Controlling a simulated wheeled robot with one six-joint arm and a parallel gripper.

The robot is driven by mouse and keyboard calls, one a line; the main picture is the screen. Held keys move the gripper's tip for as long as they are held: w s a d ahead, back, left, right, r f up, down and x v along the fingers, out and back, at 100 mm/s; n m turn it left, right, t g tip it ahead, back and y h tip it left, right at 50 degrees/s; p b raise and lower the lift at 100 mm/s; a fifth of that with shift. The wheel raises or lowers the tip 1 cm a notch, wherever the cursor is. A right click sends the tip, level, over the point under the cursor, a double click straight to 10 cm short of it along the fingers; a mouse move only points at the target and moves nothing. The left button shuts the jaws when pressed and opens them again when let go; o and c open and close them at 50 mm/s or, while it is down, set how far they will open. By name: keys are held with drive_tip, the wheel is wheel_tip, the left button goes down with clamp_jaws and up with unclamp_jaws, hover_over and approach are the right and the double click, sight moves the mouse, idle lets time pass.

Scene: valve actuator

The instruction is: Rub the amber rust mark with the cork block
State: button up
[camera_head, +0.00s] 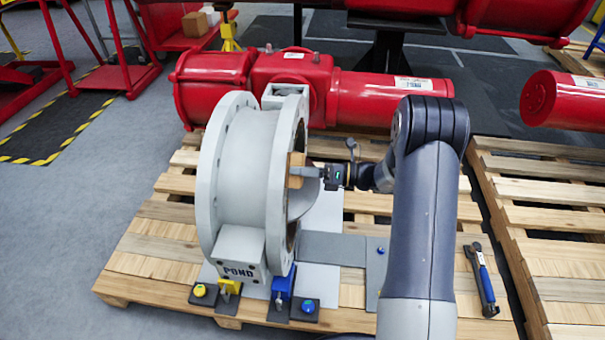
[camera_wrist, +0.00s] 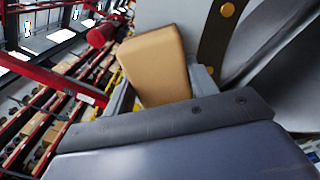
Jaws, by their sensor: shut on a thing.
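The cork block (camera_head: 296,168) is a tan block held in my gripper (camera_head: 304,172), close to the right flange of the big pale grey valve (camera_head: 243,165). In the wrist view the cork block (camera_wrist: 152,64) stands up beyond the dark gripper edge, beside the grey flange face. I cannot tell whether it touches the flange. A round amber spot (camera_wrist: 227,9) shows on a dark band of the flange in the wrist view. I cannot tell whether it is the rust mark or a bolt hole. No rust mark is clear in the head view.
The valve stands on a wooden pallet (camera_head: 150,245). Blue (camera_head: 284,283) and yellow (camera_head: 230,286) levers sit at its foot. A blue-handled tool (camera_head: 483,277) lies on the pallet's right. A red actuator (camera_head: 300,85) lies behind.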

drive_tip(key=shift+s+a+f+b, duration=0.2)
drive_tip(key=shift+s+f, duration=0.65)
drive_tip(key=shift+f, duration=0.05)
drive_tip(key=shift+s+a+f+b, duration=0.15)
drive_tip(key=shift+s+f+b, duration=0.1)
drive_tip(key=shift+s+f, duration=0.6)
drive_tip(key=shift+s+a+f+b, duration=0.2)
drive_tip(key=shift+s+f, duration=0.65)
drive_tip(key=shift+f, duration=0.05)
drive_tip(key=s+d+p, duration=0.1)
drive_tip(key=d, duration=0.5)
drive_tip(key=shift+d, duration=0.1)
drive_tip(key=shift+s+d, duration=0.2)
drive_tip(key=shift+d, duration=0.5)
drive_tip(key=shift+s+d, duration=0.15)
drive_tip(key=shift+d, duration=0.55)
